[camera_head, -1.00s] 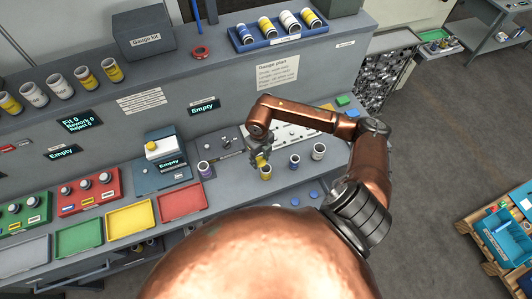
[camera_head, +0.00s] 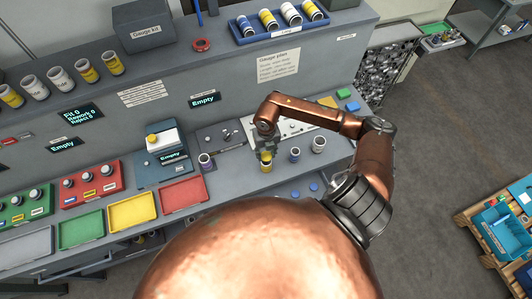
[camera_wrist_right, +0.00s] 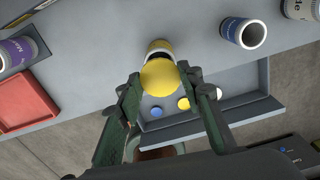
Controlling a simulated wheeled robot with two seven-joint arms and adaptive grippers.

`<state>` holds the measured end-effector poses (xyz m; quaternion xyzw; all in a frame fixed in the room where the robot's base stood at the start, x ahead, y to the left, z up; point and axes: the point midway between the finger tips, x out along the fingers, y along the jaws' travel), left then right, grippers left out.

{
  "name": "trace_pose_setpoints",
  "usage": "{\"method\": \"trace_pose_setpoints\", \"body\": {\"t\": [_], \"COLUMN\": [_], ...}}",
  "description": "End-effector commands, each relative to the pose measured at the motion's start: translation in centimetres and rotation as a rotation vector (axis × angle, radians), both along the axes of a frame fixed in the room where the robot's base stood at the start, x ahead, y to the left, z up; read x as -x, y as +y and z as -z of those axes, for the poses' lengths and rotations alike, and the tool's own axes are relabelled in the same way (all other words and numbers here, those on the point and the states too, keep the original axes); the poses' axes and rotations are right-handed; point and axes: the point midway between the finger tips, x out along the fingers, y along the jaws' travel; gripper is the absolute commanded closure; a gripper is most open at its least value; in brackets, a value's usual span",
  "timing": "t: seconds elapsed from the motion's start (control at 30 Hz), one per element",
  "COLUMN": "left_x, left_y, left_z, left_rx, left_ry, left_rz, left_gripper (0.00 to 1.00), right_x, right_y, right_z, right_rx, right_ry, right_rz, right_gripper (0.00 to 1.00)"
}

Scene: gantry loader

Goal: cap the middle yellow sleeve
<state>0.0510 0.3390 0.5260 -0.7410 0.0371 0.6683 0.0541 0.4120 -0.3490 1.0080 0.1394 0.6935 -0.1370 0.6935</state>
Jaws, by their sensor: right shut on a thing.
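The yellow sleeve (camera_head: 266,166) stands upright on the bench, between a purple-banded sleeve (camera_head: 205,161) and a blue-banded sleeve (camera_head: 294,155). My right gripper (camera_head: 266,153) is directly above it, pointing down. In the right wrist view the gripper (camera_wrist_right: 160,88) is shut on a round yellow cap (camera_wrist_right: 159,74). The cap covers part of the yellow sleeve (camera_wrist_right: 159,46), whose dark mouth shows just past the cap's edge. I cannot tell whether cap and sleeve touch. My left gripper is not in view.
A white-topped sleeve (camera_head: 319,144) stands farther right. An open drawer (camera_wrist_right: 235,104) below the bench edge holds blue, yellow and white caps. Red (camera_head: 183,195) and yellow (camera_head: 132,210) trays lie to the left. A perforated plate (camera_head: 250,124) lies behind the gripper.

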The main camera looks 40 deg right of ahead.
Motion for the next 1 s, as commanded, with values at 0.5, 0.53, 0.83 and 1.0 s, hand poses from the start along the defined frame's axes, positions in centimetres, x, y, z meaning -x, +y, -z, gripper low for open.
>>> {"method": "trace_pose_setpoints", "body": {"t": [0.5, 0.53, 0.83, 1.0], "left_x": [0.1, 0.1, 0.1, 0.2], "left_y": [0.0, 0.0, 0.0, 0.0], "left_z": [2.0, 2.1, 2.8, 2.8], "left_rx": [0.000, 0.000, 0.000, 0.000], "left_ry": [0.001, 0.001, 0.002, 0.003], "left_rz": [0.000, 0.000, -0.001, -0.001], "left_gripper": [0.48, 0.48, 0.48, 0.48], "right_x": [0.0, 0.0, 0.0, 0.0], "right_y": [0.0, 0.0, 0.0, 0.0], "right_z": [3.1, 3.3, 4.0, 4.0], "right_rx": [0.001, 0.001, 0.000, 0.000], "right_ry": [0.000, -0.001, 0.000, 0.001], "right_rz": [-0.001, -0.001, -0.001, -0.001], "right_gripper": [0.78, 0.78, 0.78, 0.78]}}
